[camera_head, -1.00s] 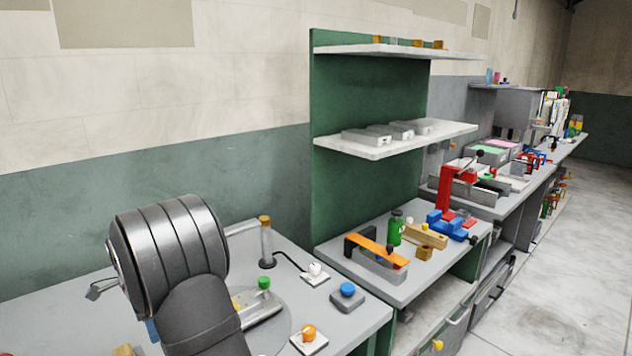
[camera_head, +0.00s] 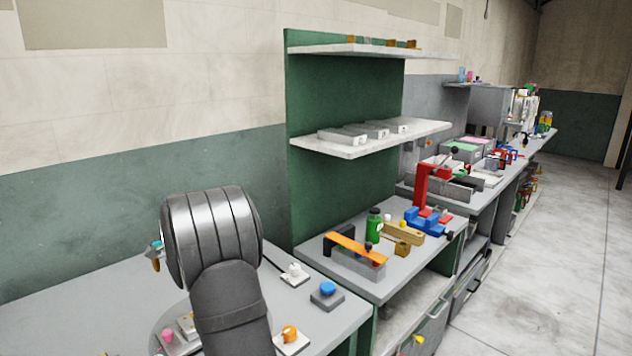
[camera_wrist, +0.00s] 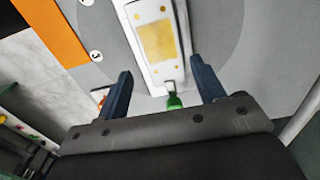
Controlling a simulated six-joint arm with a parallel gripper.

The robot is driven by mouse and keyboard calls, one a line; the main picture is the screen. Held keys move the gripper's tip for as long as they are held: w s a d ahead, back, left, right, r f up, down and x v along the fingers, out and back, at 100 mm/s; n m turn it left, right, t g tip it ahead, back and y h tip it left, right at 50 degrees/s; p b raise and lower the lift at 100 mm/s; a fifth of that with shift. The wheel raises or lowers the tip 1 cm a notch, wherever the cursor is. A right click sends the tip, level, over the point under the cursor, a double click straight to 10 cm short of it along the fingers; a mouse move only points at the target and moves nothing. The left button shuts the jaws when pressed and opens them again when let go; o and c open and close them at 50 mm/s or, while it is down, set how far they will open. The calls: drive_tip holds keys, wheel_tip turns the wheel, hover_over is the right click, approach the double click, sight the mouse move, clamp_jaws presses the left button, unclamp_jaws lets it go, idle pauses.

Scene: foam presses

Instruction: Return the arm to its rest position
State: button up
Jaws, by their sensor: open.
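My arm (camera_head: 212,235), dark grey and ribbed, stands in the left of the head view and hides part of the bench behind it. In the wrist view my gripper (camera_wrist: 165,88) is open, with its two dark blue fingers apart. Nothing is held between them. A white press plate with a yellow pad (camera_wrist: 158,40) lies beyond the fingertips on a grey round surface. A green knob (camera_wrist: 174,102) shows between the fingers. In the head view the gripper itself is mostly hidden behind the arm.
A blue button box (camera_head: 327,294), an orange knob on a white plate (camera_head: 290,336) and a white knob (camera_head: 295,273) sit on the near bench. To the right stand a bench with an orange-topped fixture (camera_head: 355,250), a green bottle (camera_head: 374,226) and a red press (camera_head: 421,185). Shelves rise behind.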

drive_tip(key=w+d+f, duration=0.1)
drive_tip(key=w+d, duration=0.1)
drive_tip(key=d, duration=0.1)
drive_tip(key=shift+w+f, duration=0.1)
drive_tip(key=shift+f, duration=0.95)
drive_tip(key=shift+c, duration=0.4)
idle(0.3)
